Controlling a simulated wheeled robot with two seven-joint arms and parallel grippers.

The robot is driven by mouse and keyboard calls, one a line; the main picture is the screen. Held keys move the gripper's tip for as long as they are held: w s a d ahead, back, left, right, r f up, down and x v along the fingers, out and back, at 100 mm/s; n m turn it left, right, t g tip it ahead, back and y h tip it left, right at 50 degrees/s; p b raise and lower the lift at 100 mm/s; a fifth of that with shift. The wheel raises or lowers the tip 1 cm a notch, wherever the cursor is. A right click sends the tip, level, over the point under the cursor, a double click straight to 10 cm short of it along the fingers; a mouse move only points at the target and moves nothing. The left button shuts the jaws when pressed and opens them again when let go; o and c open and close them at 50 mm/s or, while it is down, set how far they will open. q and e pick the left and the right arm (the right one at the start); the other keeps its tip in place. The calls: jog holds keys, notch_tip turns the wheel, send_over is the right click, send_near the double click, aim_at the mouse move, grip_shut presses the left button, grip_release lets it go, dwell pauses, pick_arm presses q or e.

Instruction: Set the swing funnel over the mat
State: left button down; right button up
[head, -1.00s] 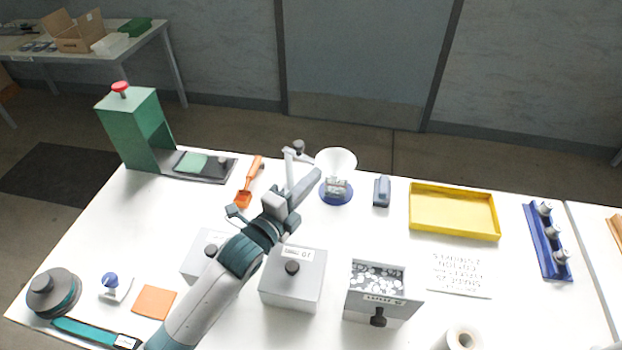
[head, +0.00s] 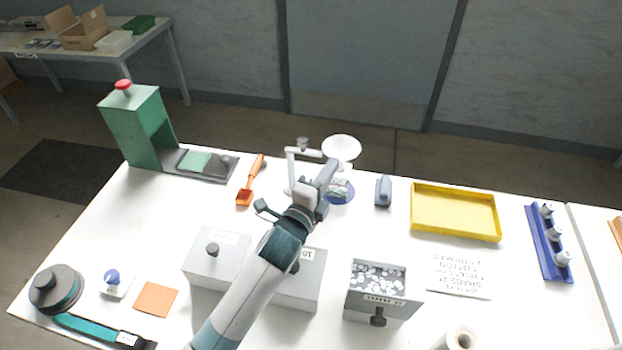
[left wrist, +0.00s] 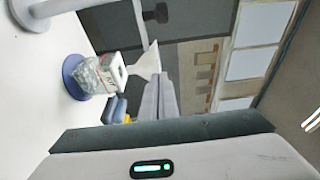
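The swing funnel (head: 341,148) is a white cone on an arm from a thin pale post (head: 290,172). The round blue mat (head: 341,198) bears a small clear container with a label. In the head view the cone appears above and slightly behind the mat; exact alignment is hard to tell. In the left wrist view the funnel (left wrist: 147,62) lines up roughly with the container on the mat (left wrist: 72,68). My left gripper (head: 328,172) is in front of the funnel, its fingers (left wrist: 158,98) close together and seemingly empty. Contact with the funnel is unclear. My right gripper is out of view.
A blue-grey block (head: 383,191) and yellow tray (head: 455,212) lie right of the mat. An orange scoop (head: 250,185) and green press (head: 140,130) stand left. Grey boxes (head: 215,262) and an open bin (head: 378,290) are in front.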

pick_arm(q)
jog(key=shift+r, duration=0.15)
jog(key=s+d+r+p, duration=0.7)
jog(key=d+r+p, duration=0.2)
jog(key=r+p, duration=0.1)
jog(key=shift+d+r, duration=0.15)
jog(key=shift+r, duration=0.2)
dwell(0.3)
jog(key=shift+s, duration=0.1)
dwell(0.4)
